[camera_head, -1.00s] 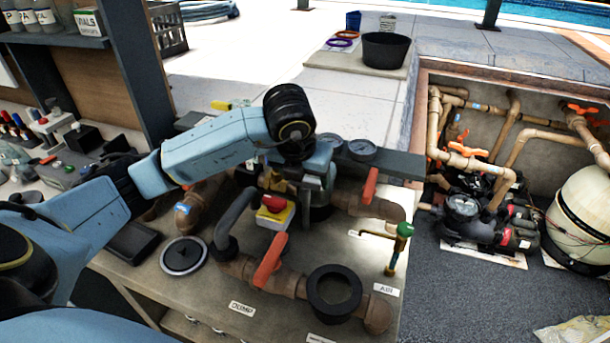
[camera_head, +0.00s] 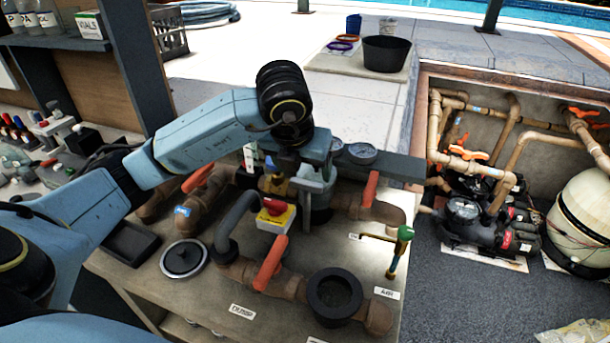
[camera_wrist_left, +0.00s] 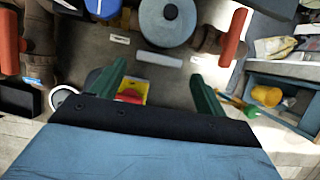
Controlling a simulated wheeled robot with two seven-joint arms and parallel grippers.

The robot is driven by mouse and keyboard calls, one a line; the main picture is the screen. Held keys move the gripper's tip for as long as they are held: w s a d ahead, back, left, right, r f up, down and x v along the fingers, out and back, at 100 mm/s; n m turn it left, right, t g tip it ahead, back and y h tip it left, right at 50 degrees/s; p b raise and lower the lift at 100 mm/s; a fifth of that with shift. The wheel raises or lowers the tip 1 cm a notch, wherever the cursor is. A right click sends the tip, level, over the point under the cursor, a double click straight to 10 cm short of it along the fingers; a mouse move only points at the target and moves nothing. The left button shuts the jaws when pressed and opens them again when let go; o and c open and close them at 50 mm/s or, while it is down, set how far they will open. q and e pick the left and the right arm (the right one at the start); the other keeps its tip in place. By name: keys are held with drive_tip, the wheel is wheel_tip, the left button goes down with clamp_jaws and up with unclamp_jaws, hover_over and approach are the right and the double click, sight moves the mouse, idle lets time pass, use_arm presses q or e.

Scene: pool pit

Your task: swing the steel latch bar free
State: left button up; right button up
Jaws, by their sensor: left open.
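A short pale grey bar (camera_wrist_left: 158,58), which looks like the steel latch bar, lies beside a round grey lid (camera_wrist_left: 167,22) in the left wrist view. In the head view my arm and hand cover most of that spot. My left gripper (camera_wrist_left: 158,70) is open. Its two green fingers stand apart, one on each side of the bar's line, and nothing is clearly held. In the head view my left gripper (camera_head: 300,182) points down over the pipework, behind the red knob on its yellow box (camera_head: 276,218). I cannot tell whether the fingers touch the bar.
Orange valve handles (camera_head: 270,262) and (camera_head: 370,188) stick up from brown pipes. A black-rimmed open port (camera_head: 335,293), a round lid (camera_head: 184,258) and a green-topped brass tap (camera_head: 404,233) are on the bench. The equipment pit lies to the right.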

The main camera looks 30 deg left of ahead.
use_arm(q)
drive_tip(key=a+p+v, duration=0.1)
drive_tip(key=v, duration=0.7)
drive_tip(key=shift+s+d+r, duration=0.15)
drive_tip(key=shift+d+r, duration=0.2)
drive_tip(key=shift+d, duration=0.2)
drive_tip(key=shift+f, duration=0.1)
